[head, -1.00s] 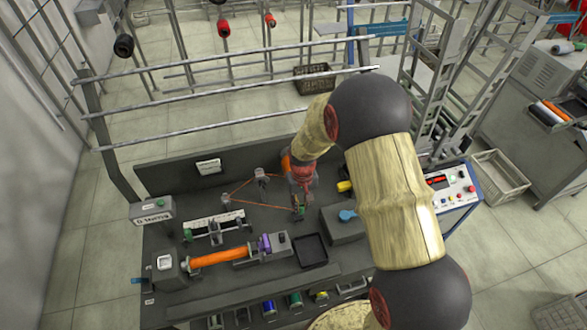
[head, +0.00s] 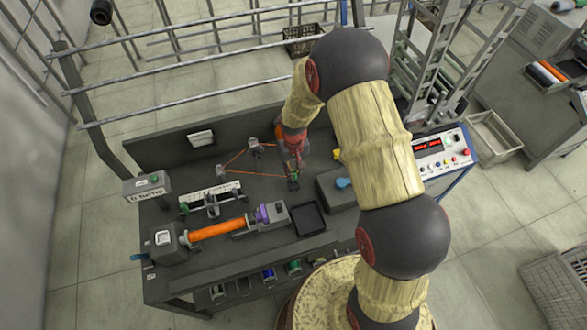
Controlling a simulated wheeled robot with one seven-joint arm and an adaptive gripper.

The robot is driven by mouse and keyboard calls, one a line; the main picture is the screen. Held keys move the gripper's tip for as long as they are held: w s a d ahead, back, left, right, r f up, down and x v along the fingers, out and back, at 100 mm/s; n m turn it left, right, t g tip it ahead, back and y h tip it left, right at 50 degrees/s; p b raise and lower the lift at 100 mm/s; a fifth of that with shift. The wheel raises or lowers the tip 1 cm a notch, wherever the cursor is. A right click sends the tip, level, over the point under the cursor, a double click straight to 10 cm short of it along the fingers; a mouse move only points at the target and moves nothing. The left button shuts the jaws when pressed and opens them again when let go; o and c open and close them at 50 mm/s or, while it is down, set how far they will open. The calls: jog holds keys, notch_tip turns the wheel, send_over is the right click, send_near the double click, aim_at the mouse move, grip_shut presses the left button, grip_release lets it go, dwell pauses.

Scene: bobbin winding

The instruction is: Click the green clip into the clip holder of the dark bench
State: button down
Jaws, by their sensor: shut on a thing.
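My gripper (head: 293,184) is over the dark bench (head: 262,256), right of its middle, pointing down. It is shut on the small green clip (head: 294,176), which shows only as a green patch between dark fingers. An orange thread runs from small posts (head: 254,148) at the left toward the gripper. Left of the gripper stands a rack with a white strip (head: 212,191), small uprights and a green piece (head: 184,208) at its left end. I cannot tell for sure which fitting is the clip holder. The gap between clip and bench top is too small to judge.
A dark square tray (head: 308,234) lies just in front of the gripper. A grey box with a blue knob (head: 342,184) is close at its right. An orange bobbin (head: 216,230) lies in a winder at front left. A control panel (head: 437,147) is at the right.

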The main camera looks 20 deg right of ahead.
aim_at(294, 179)
jog(key=shift+f, duration=0.65)
jog(key=shift+f+b, duration=0.4)
jog(key=shift+f+b, duration=1.05)
jog(key=shift+f, duration=0.55)
jog(key=c, duration=1.7)
grip_release()
jog(key=shift+o, duration=0.4)
notch_tip(294, 179, up, 12)
jog(key=shift+r, duration=0.1)
